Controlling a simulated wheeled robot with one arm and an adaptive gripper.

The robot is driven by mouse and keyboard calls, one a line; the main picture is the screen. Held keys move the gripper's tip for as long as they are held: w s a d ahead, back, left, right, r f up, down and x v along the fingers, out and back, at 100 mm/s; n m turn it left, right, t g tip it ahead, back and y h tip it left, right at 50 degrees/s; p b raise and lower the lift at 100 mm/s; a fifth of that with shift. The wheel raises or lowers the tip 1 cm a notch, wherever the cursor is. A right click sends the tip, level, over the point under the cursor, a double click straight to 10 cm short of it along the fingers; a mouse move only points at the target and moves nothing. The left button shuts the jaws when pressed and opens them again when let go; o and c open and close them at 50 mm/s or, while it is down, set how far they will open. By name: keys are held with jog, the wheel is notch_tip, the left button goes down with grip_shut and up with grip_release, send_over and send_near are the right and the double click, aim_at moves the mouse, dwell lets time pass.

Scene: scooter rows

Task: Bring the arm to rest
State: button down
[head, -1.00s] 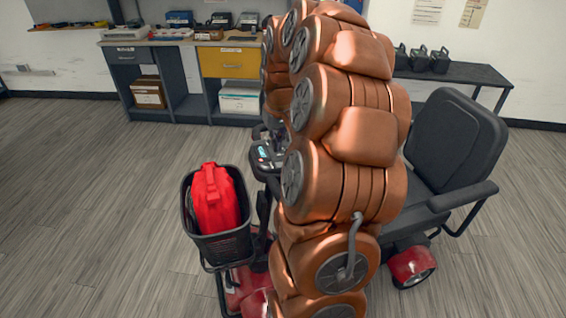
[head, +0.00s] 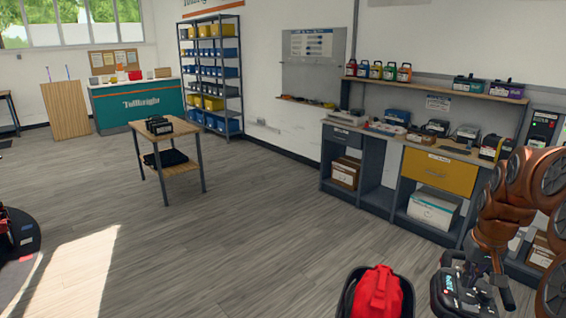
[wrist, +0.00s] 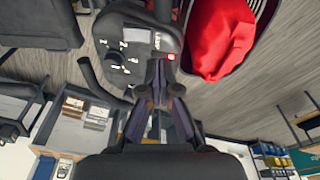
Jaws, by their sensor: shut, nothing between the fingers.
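My copper arm is folded at the right edge of the head view. My gripper (wrist: 160,72) is shut and empty in the wrist view, its dark fingertips together. In the wrist view the fingers show over the edge of the scooter's dark control panel (wrist: 128,40); I cannot tell if they touch it. The panel also shows at the lower right of the head view (head: 458,292). A red bag (head: 378,294) sits in the black front basket (head: 348,290), left of the panel. The red bag is at the upper right of the wrist view (wrist: 222,38).
A workbench (head: 385,135) with a yellow drawer (head: 437,171) and several boxes stands along the wall behind. A small wooden table (head: 165,136) holds a dark device (head: 158,125). A blue-bin shelf (head: 213,72) and teal counter (head: 135,102) stand farther back. The floor between is open.

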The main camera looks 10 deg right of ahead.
jog(key=s+a+n, duration=0.1)
jog(key=s+a, duration=0.2)
jog(key=a, duration=0.4)
jog(key=s+a+r+n+g, duration=0.1)
jog(key=s+a, duration=0.1)
jog(key=a, duration=0.5)
jog(key=s+a+n, duration=0.1)
jog(key=s+a, duration=0.2)
jog(key=a, duration=0.4)
jog(key=s+a+f+n+g, duration=0.1)
jog(key=s+a, duration=0.3)
jog(key=s, duration=0.3)
jog(key=s+a+f+g, duration=0.1)
jog(key=s+a+f, duration=0.1)
jog(key=s+a, duration=0.3)
jog(key=s, duration=0.3)
jog(key=shift+s+a+n+y, duration=0.25)
jog(key=shift+n+y, duration=0.05)
jog(key=shift+n, duration=0.1)
